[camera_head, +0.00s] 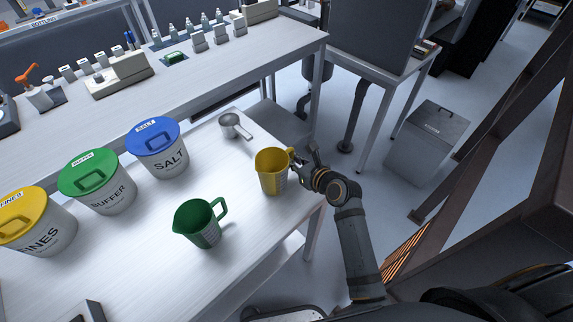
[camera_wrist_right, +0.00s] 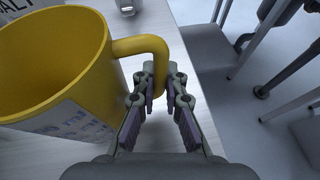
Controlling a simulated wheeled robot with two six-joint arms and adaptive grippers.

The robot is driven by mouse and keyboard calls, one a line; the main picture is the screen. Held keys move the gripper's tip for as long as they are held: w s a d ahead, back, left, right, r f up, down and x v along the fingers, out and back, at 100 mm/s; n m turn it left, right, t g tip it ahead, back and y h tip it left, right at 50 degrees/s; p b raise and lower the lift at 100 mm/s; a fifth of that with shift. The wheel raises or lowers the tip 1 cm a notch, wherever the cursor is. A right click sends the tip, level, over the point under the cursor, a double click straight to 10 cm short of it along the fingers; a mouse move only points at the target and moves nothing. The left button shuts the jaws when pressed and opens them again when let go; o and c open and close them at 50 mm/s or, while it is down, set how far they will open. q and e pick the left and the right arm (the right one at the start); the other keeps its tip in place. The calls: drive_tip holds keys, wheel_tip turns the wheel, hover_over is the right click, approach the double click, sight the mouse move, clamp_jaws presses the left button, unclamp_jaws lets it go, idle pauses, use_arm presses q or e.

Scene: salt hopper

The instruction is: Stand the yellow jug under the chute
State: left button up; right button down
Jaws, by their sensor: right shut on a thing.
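The yellow jug (camera_head: 272,172) is upright at the right edge of the white table, its handle facing right. I cannot tell whether its base touches the table. My right gripper (camera_head: 301,167) is at the handle. In the right wrist view the jug (camera_wrist_right: 45,60) is open-topped, with a pale label on its side, and the gripper (camera_wrist_right: 161,82) has its fingers on either side of the handle, shut on it. My left gripper is not in view. I cannot make out a chute for certain.
A green jug (camera_head: 200,223) stands left of the yellow jug. A metal scoop (camera_head: 233,126) lies behind it. Lidded blue (camera_head: 160,148), green (camera_head: 97,182) and yellow (camera_head: 35,222) tubs line the table's left side. A grey bin (camera_head: 428,145) stands on the floor at right.

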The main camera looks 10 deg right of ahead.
sight(292, 147)
wheel_tip(292, 147, up, 9)
drive_tip(key=shift+f+p, duration=0.15)
drive_tip(key=shift+p, duration=0.3)
